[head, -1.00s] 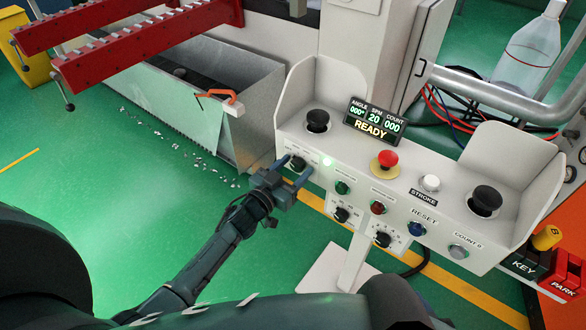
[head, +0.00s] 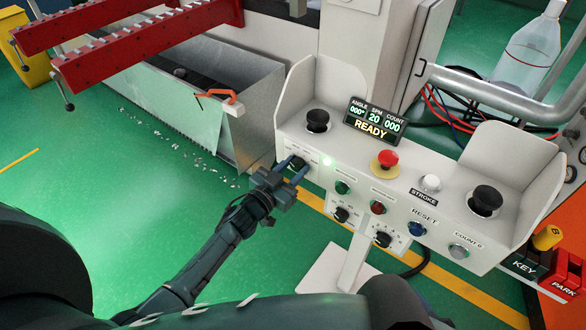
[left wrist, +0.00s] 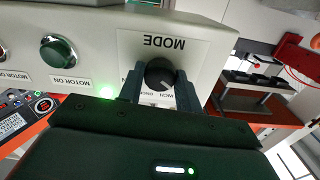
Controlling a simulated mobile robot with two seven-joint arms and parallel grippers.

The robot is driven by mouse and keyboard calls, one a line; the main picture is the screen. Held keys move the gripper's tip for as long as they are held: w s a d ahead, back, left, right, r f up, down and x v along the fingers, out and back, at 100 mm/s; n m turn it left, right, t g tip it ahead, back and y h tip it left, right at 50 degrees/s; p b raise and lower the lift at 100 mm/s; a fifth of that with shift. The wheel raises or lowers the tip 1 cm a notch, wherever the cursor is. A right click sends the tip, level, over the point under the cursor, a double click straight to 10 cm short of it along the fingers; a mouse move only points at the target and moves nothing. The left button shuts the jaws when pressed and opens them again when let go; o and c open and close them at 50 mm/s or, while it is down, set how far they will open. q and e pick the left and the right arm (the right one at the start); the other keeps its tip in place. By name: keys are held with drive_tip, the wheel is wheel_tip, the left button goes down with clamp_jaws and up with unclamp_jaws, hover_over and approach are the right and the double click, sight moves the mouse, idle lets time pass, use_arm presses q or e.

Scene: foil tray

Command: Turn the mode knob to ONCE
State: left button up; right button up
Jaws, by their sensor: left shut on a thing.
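The mode knob (left wrist: 159,73) is a round black knob on the white control panel, under the upside-down word MODE in the left wrist view. My left gripper (left wrist: 160,85) has a finger on each side of it and is shut on it. In the head view my left gripper (head: 291,168) reaches the panel's left end, and its fingers mostly hide the knob. The labels by the knob are partly covered, so I cannot tell which mode it points to. My right gripper is not in view.
The control panel (head: 322,150) also carries a red mushroom button (head: 387,158), black palm buttons, two lower knobs and coloured buttons. Its display (head: 373,120) reads READY. A metal bin (head: 245,125) stands behind at left.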

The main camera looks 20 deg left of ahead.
use_arm(q)
drive_tip(key=m, duration=0.4)
drive_tip(key=shift+b, duration=0.35)
drive_tip(key=m+b, duration=0.1)
drive_tip(key=m, duration=0.5)
drive_tip(key=shift+m+b, duration=0.3)
drive_tip(key=shift+b, duration=0.05)
drive_tip(key=m, duration=0.2)
drive_tip(key=shift+m+b, duration=0.4)
drive_tip(key=shift+m, duration=0.7)
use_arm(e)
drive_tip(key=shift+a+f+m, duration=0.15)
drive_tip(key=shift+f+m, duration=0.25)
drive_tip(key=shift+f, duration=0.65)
use_arm(q)
drive_tip(key=o, duration=1)
